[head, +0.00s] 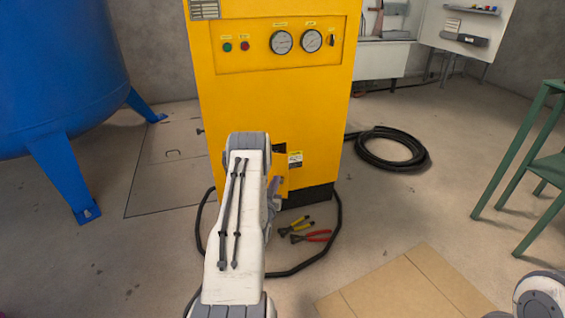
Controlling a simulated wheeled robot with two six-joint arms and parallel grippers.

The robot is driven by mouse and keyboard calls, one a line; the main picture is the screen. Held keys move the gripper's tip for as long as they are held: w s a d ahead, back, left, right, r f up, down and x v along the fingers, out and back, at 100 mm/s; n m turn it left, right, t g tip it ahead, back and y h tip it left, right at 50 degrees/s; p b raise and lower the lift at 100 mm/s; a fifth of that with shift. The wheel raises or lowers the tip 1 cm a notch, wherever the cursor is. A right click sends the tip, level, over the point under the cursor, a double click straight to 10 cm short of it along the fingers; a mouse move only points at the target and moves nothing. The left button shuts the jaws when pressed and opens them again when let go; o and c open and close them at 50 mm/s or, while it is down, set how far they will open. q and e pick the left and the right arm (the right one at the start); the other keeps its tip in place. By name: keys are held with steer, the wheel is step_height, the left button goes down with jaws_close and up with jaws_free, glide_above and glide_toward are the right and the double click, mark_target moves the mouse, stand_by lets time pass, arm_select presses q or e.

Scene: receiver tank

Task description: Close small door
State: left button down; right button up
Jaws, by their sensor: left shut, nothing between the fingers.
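The yellow cabinet (232,105) stands in the middle of the head view. Low on its front is a dark opening (281,157), with a small yellow door (283,186) that appears to stand ajar beside it. My left arm reaches up from the bottom and covers part of this area. My left gripper (276,193) is shut and empty, close to the small door; I cannot tell whether it touches it. Part of my right arm shows at the bottom right corner, but its gripper is out of view.
Red pliers (312,237) and a yellow-handled tool (297,226) lie on the floor before the cabinet. A black hose (391,148) coils at right and runs around the front. A blue tank (60,75) stands left, a green frame (520,150) right, cardboard (405,290) in front.

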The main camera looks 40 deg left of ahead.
mark_target(284, 157)
arm_select(q)
steer(key=b+x, duration=0.2)
steer(key=x, duration=0.3)
steer(key=b+x, duration=0.3)
steer(key=x, duration=0.3)
steer(key=shift+w+f, duration=0.2)
steer(key=shift+f, duration=0.05)
steer(key=shift+w+a+r+b, duration=0.2)
steer(key=shift+w+a+b, duration=0.2)
steer(key=shift+w, duration=0.1)
arm_select(e)
step_height(284, 157, down, 6)
steer(key=shift+f, duration=0.2)
